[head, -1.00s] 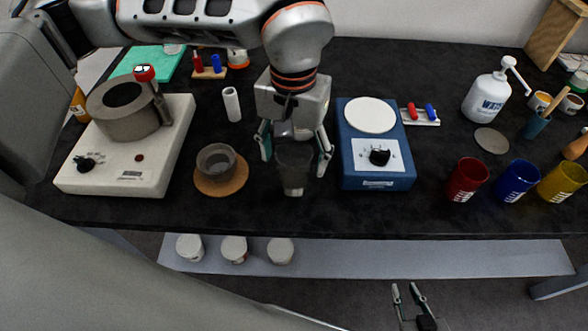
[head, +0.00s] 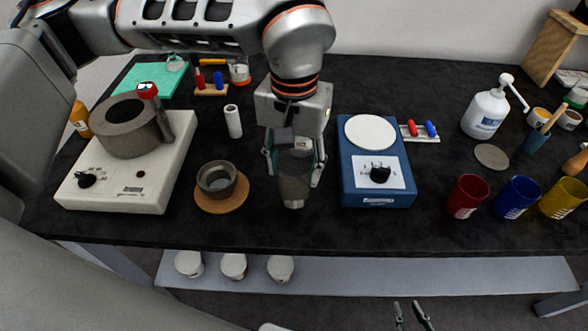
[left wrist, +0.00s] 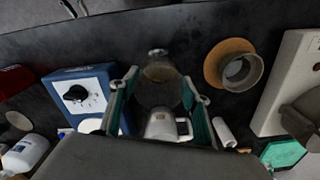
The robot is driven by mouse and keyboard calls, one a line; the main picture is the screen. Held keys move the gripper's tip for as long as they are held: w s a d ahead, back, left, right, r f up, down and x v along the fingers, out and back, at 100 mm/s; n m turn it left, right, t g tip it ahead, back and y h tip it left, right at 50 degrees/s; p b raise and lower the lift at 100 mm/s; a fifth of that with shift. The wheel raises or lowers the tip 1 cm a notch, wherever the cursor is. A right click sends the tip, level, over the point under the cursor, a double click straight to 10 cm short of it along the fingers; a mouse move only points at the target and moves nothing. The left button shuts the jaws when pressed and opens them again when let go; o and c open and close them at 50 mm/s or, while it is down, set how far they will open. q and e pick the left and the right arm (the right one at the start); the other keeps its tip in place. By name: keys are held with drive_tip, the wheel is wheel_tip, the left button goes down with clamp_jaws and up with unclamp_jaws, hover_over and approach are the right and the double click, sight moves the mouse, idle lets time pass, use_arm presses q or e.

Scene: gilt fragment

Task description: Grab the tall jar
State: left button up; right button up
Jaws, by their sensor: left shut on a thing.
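The tall jar (head: 293,190) is a see-through, greyish vessel standing upright on the black bench between the cork-ringed bowl and the blue device. My left gripper (head: 295,178) comes down from above with a finger on each side of the jar, shut on it. In the left wrist view the jar (left wrist: 160,92) sits between the two green-padded fingers (left wrist: 155,100). The gripper hides part of the jar's upper end in the head view. My right gripper (head: 411,306) shows only in part at the bottom edge, its fingers apart and nothing between them.
A blue device with a white disc (head: 376,165) stands close right of the jar. A grey bowl (head: 217,178) on a cork ring is close left. A white cylinder (head: 233,121) stands behind. Red (head: 468,196), blue (head: 518,197) and yellow cups are farther right.

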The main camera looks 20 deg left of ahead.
use_arm(q)
wheel_tip(320, 180, up, 18)
drive_tip(key=p, duration=0.1)
idle(1.0)
